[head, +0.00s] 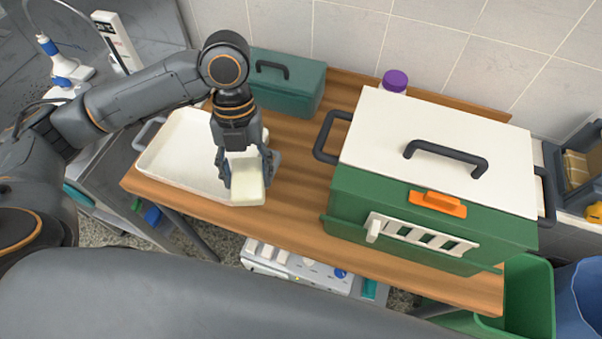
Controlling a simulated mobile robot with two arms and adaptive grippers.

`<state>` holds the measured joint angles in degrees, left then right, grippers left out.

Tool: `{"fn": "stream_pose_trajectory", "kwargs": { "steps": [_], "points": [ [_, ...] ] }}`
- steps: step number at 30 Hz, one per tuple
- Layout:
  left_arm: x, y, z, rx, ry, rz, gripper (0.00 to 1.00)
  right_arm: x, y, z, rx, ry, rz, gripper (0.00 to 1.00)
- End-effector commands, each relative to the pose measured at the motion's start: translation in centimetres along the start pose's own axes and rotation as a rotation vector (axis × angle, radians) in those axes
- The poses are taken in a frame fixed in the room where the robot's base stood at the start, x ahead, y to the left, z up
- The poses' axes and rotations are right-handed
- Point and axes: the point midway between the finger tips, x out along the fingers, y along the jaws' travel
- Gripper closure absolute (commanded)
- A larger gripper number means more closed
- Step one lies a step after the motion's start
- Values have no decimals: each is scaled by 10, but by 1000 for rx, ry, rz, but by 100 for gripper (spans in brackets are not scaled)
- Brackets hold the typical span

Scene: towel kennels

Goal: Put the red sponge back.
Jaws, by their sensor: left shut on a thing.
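No red sponge shows in the head view. My left gripper (247,172) points down over the right end of a white tray (183,150) on the wooden table. It is shut on a cream-coloured block (246,180), which looks like a pale sponge. The block's top and front show between the fingers. I cannot tell whether the block rests on the tray or hangs just above it. My right gripper is not in view.
A green kennel box (350,205) with a white lid and orange latch fills the table's right side. A teal box (290,95) and a purple-capped bottle (394,81) stand at the back. Bare wooden tabletop (300,170) lies between tray and kennel.

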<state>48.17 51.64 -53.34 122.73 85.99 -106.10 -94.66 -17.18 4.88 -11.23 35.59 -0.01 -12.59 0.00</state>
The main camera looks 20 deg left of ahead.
Motion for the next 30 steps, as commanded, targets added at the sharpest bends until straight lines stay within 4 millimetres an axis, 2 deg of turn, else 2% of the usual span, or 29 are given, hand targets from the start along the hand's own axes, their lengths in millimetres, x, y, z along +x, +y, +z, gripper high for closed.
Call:
{"fn": "stream_pose_trajectory", "kwargs": {
  "steps": [11,15,19,26,30],
  "points": [
    [18,-69,60,4,1,0,68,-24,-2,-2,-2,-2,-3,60],
    [43,-86,81,2,2,1,68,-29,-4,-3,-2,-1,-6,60],
    [58,-96,95,3,1,1,68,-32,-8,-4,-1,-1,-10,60],
    [70,-105,106,4,-1,1,68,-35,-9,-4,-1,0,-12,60],
    [88,-105,110,2,1,3,68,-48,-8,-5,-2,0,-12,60]
  ]
}}
